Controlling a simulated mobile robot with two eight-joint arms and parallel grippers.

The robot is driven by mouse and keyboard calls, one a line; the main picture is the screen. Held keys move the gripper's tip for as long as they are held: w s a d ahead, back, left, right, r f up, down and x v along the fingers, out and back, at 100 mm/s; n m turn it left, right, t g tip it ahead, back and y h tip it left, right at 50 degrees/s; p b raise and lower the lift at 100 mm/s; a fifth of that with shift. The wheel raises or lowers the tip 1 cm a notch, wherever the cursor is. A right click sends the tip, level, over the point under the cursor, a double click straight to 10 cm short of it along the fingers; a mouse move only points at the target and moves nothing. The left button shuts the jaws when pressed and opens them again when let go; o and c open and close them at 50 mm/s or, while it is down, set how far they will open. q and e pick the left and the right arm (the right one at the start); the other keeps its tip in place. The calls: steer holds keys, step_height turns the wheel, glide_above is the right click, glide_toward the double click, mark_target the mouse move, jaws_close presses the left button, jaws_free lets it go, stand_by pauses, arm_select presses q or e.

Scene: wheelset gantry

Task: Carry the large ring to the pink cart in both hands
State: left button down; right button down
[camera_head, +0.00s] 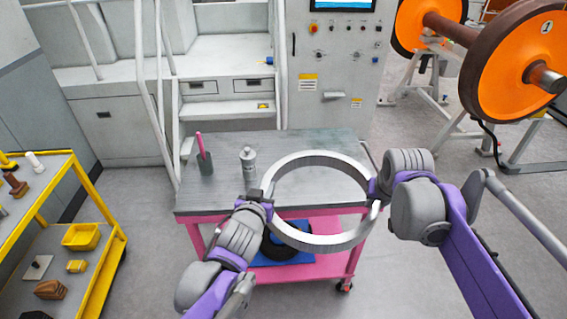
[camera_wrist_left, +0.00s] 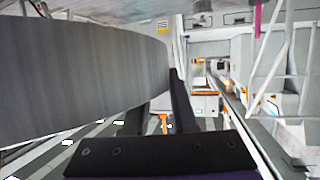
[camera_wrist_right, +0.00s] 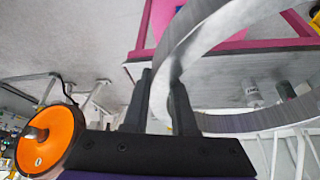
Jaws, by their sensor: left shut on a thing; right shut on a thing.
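The large ring (camera_head: 318,243) is a wide silver-grey metal hoop. In the head view it is held in front of and partly over the pink cart (camera_head: 190,214), whose grey top shows behind and through it. My left gripper (camera_head: 262,196) is shut on the ring's left side, and my right gripper (camera_head: 373,191) is shut on its right side. In the left wrist view the ring (camera_wrist_left: 80,75) fills the left half beside the fingers. In the right wrist view the ring (camera_wrist_right: 182,60) passes between the fingers. I cannot tell whether the ring touches the cart top.
A pink-handled brush in a dark cup (camera_head: 205,163) and a grey canister (camera_head: 248,163) stand on the cart's top, left of the ring. A dark round part lies on a blue mat (camera_head: 260,256) on the lower shelf. A yellow cart (camera_head: 95,205) stands left; orange wheels (camera_head: 510,60) are back right.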

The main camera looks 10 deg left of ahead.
arm_select(q)
steer(key=shift+w+d, duration=0.1)
steer(key=shift+d, duration=0.1)
arm_select(e)
steer(key=shift+d, duration=0.25)
